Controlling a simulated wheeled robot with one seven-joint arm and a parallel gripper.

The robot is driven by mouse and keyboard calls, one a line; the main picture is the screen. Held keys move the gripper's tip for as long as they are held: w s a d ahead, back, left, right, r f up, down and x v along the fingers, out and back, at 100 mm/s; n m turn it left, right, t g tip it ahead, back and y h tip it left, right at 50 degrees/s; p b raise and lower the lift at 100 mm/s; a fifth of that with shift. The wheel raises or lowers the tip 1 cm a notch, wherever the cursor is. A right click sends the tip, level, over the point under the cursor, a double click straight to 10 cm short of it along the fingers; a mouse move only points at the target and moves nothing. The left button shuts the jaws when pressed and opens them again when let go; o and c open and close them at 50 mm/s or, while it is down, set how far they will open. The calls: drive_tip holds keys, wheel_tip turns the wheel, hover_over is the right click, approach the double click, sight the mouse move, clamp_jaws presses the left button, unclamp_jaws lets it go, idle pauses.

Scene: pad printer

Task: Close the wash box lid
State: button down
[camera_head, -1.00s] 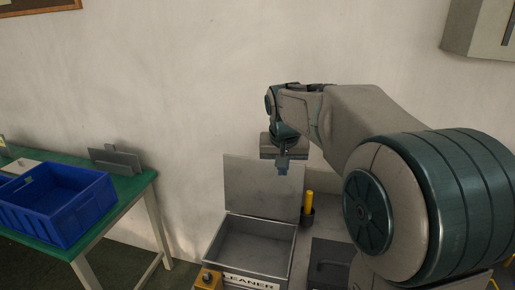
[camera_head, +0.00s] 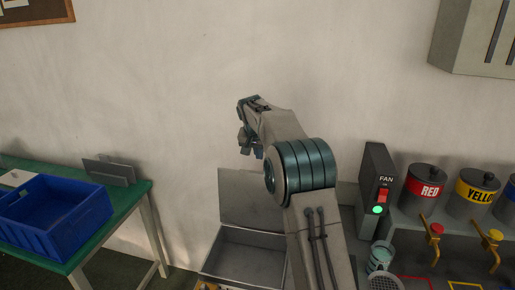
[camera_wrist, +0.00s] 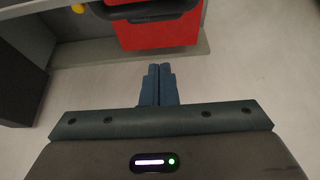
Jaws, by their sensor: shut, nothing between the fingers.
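The wash box (camera_head: 240,262) is a grey open-topped metal box below my arm in the head view. Its lid (camera_head: 243,198) stands raised at the back of the box, near the wall. My arm covers the right part of the lid and box. My gripper (camera_head: 258,153) is above the lid's top edge in the head view, apart from it as far as I can see. In the wrist view the two blue fingers (camera_wrist: 158,86) are together with nothing between them. The wrist view does not clearly show the box or the lid.
A blue crate (camera_head: 88,228) sits on a green table (camera_head: 132,200) at the left. A fan switch box (camera_head: 376,185) and ink pots, red (camera_head: 424,188) and yellow (camera_head: 473,194), stand at the right. The wrist view shows a red object (camera_wrist: 158,32) beyond the fingers.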

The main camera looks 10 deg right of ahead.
drive_tip(key=f, duration=0.1)
drive_tip(key=s+f+p, duration=0.1)
drive_tip(key=f, duration=0.1)
drive_tip(key=f+p, duration=0.1)
drive_tip(key=f, duration=0.1)
drive_tip(key=shift+s+a, duration=0.35)
drive_tip(key=shift+a+f, duration=0.1)
idle(0.3)
